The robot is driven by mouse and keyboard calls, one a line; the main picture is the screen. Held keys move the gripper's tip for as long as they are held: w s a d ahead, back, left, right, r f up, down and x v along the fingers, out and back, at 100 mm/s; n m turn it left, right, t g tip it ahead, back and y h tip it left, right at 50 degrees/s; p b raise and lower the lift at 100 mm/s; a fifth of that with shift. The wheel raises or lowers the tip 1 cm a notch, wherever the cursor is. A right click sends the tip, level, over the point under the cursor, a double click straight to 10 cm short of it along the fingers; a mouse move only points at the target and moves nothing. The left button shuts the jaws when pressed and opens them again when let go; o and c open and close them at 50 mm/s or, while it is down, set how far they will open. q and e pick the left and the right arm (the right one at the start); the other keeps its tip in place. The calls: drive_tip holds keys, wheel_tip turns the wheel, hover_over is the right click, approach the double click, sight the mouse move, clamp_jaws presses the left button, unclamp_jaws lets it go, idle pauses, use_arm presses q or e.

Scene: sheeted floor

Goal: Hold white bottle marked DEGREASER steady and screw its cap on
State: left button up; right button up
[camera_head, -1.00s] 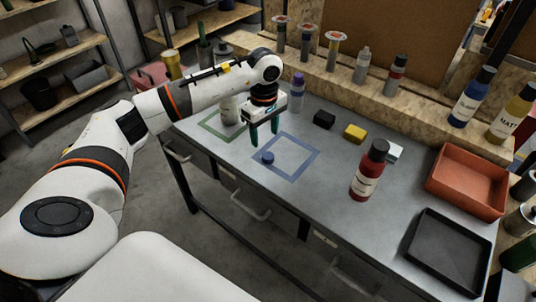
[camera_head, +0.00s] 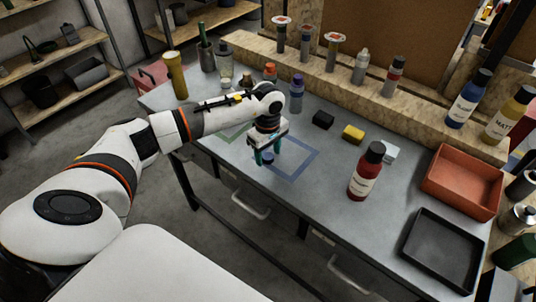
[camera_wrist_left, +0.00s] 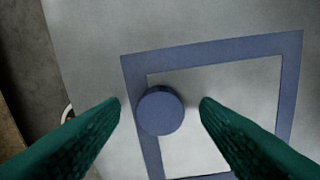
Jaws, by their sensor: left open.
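A small blue round cap (camera_head: 268,159) lies flat on the workbench, on the left edge of a blue square outline (camera_head: 297,172). My left gripper (camera_head: 267,153) points down at the cap, open and empty. In the left wrist view the cap (camera_wrist_left: 160,110) sits between the two green fingertips (camera_wrist_left: 160,103), with a gap on each side. I cannot make out the white bottle marked DEGREASER; my left arm covers most of the green square outline (camera_head: 232,136). My right gripper is not in view.
A red bottle (camera_head: 366,172) stands right of the blue outline. A purple-capped bottle (camera_head: 296,95), black block (camera_head: 323,120) and yellow block (camera_head: 353,134) are behind. A red bin (camera_head: 463,182) and black tray (camera_head: 441,249) are at right. The front middle is bare.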

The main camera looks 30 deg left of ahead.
sight(268, 155)
use_arm(q)
drive_tip(key=shift+c, duration=0.3)
drive_tip(key=c, duration=1)
wheel_tip(268, 155, up, 10)
drive_tip(key=b, duration=0.2)
